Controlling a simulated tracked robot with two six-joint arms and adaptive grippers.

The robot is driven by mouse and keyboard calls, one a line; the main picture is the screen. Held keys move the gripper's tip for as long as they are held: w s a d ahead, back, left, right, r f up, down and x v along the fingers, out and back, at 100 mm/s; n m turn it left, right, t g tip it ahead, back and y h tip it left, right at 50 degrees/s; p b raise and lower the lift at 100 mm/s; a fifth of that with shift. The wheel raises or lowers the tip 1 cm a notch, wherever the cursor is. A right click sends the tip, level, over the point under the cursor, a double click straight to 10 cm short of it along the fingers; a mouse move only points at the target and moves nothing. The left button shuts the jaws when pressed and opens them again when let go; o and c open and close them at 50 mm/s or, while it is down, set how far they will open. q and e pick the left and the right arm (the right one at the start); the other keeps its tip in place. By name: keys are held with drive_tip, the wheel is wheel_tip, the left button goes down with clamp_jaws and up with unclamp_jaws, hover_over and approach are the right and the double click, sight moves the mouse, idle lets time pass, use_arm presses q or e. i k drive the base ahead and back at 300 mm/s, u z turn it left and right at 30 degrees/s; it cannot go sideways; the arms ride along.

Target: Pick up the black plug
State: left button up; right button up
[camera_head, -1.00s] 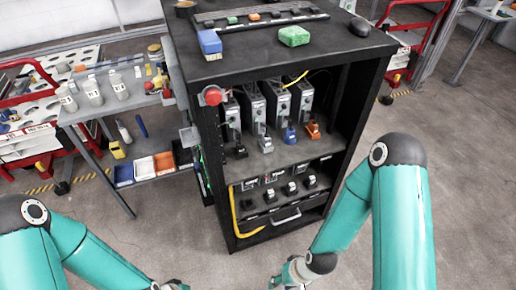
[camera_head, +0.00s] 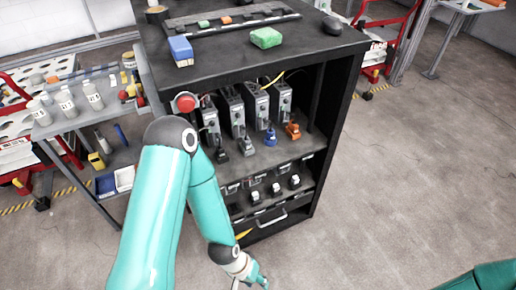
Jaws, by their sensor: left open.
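The black plug (camera_head: 221,155) sits on the middle shelf inside the black cabinet, at the left end of a row of plugs and in front of the leftmost grey module. My left gripper (camera_head: 251,281) is open, low in front of the cabinet at the bottom edge of the view, well below and apart from the plug. Nothing shows between its fingers, though the tips are partly cut off. My right gripper is out of view; only a piece of my right arm shows at the bottom right corner.
A grey plug (camera_head: 246,147), a blue plug (camera_head: 270,138) and an orange plug (camera_head: 293,131) stand right of the black one. A red button (camera_head: 185,102) is on the cabinet's front left post. The cabinet top (camera_head: 215,72) overhangs the shelf. The floor at right is clear.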

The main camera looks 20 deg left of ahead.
sight(221, 153)
drive_tip(key=k, duration=1.25)
drive_tip(key=u, duration=0.95)
drive_tip(key=i, duration=0.85)
drive_tip(key=u, duration=0.05)
